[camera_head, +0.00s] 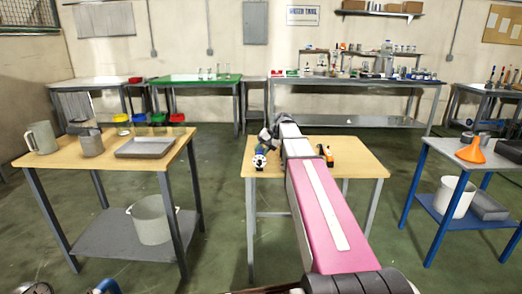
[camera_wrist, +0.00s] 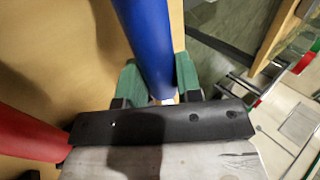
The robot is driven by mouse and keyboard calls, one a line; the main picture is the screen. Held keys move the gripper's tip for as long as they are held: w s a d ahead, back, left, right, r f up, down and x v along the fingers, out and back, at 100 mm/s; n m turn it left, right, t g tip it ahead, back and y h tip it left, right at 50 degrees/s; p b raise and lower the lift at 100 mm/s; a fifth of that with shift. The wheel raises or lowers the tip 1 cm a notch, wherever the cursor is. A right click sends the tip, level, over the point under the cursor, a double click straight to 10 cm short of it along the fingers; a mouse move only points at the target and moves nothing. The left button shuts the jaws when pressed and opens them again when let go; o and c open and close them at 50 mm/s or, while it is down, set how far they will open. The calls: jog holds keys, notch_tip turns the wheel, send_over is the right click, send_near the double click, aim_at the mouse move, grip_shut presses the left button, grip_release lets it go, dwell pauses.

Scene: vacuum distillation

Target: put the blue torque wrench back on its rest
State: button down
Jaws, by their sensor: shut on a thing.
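The blue torque wrench (camera_wrist: 148,35) shows in the wrist view as a thick blue handle running up out of the top edge. My gripper (camera_wrist: 160,80) is shut on it, with a green finger pressed on each side of the handle. The wrench's far end is out of the picture. A red handle (camera_wrist: 30,132) lies to the left, apart from my gripper. In the head view my arm reaches over the middle wooden table (camera_head: 370,168) and hides most of what is there. I cannot make out the rest in either view.
An orange and black object (camera_head: 326,155) is on the middle table, right of my arm. A side table (camera_head: 70,156) at left holds jugs, a tray and colored-lid jars. Open green floor separates the tables.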

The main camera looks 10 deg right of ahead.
jog(key=shift+f, duration=0.75)
jog(key=c, duration=0.7)
grip_release()
jog(key=shift+f, duration=0.1)
